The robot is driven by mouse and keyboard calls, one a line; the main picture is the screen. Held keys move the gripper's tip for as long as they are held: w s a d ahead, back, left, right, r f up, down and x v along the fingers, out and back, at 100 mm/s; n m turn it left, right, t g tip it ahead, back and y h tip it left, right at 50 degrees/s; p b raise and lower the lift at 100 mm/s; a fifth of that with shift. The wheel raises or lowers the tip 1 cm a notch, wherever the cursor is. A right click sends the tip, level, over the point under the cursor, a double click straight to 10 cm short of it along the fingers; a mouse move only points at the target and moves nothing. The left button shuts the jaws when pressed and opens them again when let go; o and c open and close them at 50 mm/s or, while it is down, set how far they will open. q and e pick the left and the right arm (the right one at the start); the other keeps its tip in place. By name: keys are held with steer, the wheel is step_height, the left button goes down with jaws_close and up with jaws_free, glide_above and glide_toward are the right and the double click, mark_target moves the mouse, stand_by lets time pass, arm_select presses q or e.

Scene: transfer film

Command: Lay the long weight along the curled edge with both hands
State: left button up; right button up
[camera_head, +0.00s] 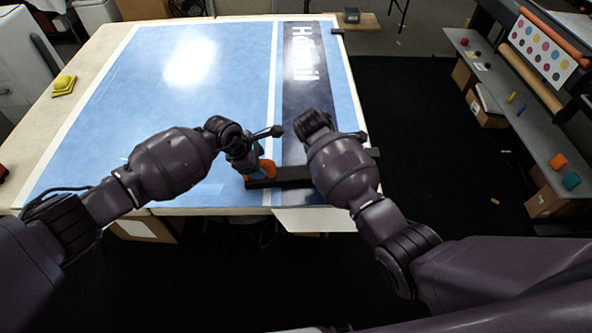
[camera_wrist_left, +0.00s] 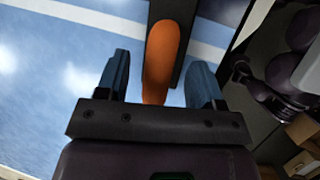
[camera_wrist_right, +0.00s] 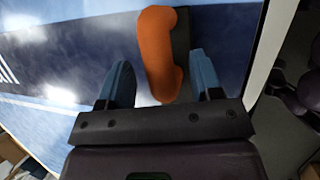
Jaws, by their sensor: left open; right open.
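The long weight (camera_head: 292,177) is a dark bar with orange handles, lying across the dark lettered film strip (camera_head: 303,100) near the table's front edge. My left gripper (camera_head: 256,172) is at the bar's left handle. In the left wrist view, that orange handle (camera_wrist_left: 160,62) lies between the open blue fingers (camera_wrist_left: 160,82). My right arm hides its own gripper in the head view. In the right wrist view, the other orange handle (camera_wrist_right: 160,55) reaches between the right gripper's open fingers (camera_wrist_right: 163,85). I cannot make out a curl in the film edge.
A grey shelf (camera_head: 520,115) with small coloured items stands at the right. Blue film covers the table's middle, which is clear.

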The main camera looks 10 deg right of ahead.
arm_select(q)
steer(key=shift+x, duration=0.9)
arm_select(e)
steer(key=shift+x, duration=0.9)
arm_select(q)
jaws_close()
arm_select(e)
jaws_close()
arm_select(q)
steer(key=shift+w+r, duration=0.1)
steer(key=shift+r, duration=0.2)
arm_select(e)
steer(key=shift+w+r, duration=0.1)
steer(key=shift+r, duration=0.15)
